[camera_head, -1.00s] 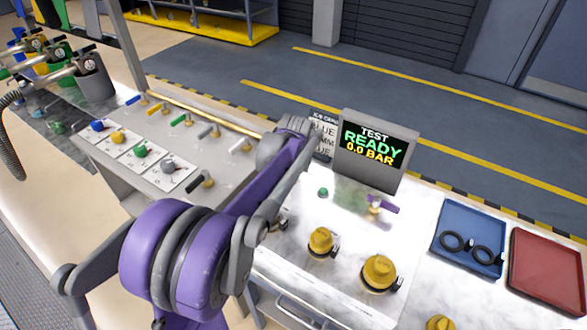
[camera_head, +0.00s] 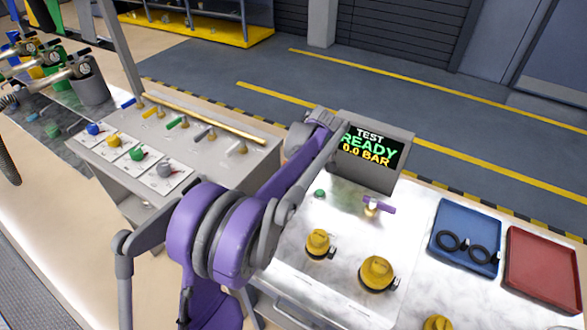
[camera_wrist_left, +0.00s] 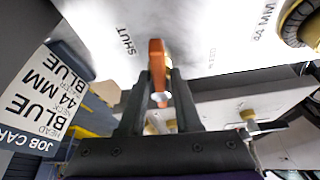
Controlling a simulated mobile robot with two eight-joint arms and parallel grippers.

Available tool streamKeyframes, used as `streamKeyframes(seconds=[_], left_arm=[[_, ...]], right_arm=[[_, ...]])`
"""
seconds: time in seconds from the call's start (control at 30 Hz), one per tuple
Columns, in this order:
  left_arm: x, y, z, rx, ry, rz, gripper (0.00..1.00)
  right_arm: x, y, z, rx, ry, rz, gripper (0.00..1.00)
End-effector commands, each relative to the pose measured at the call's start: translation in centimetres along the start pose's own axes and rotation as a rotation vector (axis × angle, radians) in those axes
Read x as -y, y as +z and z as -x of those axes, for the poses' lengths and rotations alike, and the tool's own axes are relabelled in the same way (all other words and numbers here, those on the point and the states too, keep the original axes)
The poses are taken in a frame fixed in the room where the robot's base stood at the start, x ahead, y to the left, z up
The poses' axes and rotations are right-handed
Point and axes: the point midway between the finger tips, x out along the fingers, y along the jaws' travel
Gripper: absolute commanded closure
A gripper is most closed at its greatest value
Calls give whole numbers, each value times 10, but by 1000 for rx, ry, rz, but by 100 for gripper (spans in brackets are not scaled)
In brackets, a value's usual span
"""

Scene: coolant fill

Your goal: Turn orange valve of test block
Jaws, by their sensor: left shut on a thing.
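In the left wrist view the orange valve handle (camera_wrist_left: 156,57) stands out from a pale face marked SHUT. My left gripper (camera_wrist_left: 160,88) is shut on this handle, with a dark finger on each side. In the head view my purple left arm reaches over the test block (camera_head: 335,275), and the gripper and orange valve are hidden behind it. The display (camera_head: 370,152) at the back of the block reads TEST READY 0.0 BAR. My right gripper is in neither view.
A small valve with a purple handle (camera_head: 378,205) and yellow caps (camera_head: 377,272) stand right of my arm. A blue tray (camera_head: 437,226) with black rings and an empty red tray (camera_head: 545,268) are at the right. A job card (camera_wrist_left: 38,98) shows in the wrist view.

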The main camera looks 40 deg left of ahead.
Motion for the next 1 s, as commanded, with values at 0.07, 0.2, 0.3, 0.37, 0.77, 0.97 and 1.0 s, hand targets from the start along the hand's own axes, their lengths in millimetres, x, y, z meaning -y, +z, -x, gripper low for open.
streamKeyframes(seconds=[0.07, 0.2, 0.3, 0.37, 0.77, 0.97, 1.0], left_arm=[[-1, 0, 0, 0, -16, 37, 100], [-2, 0, 0, 1, -38, 89, 100], [-2, 0, 0, 1, -47, 113, 100], [-2, 0, 0, 1, -51, 124, 100], [-2, 0, 0, 1, -57, 137, 100], [-2, 0, 0, 1, -57, 136, 50], [-2, 0, 0, 1, -57, 136, 43]], right_arm=[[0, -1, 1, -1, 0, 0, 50], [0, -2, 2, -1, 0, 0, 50], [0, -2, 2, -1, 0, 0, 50], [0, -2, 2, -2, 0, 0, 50], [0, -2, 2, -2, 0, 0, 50], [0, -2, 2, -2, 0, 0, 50], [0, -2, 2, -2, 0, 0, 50]])
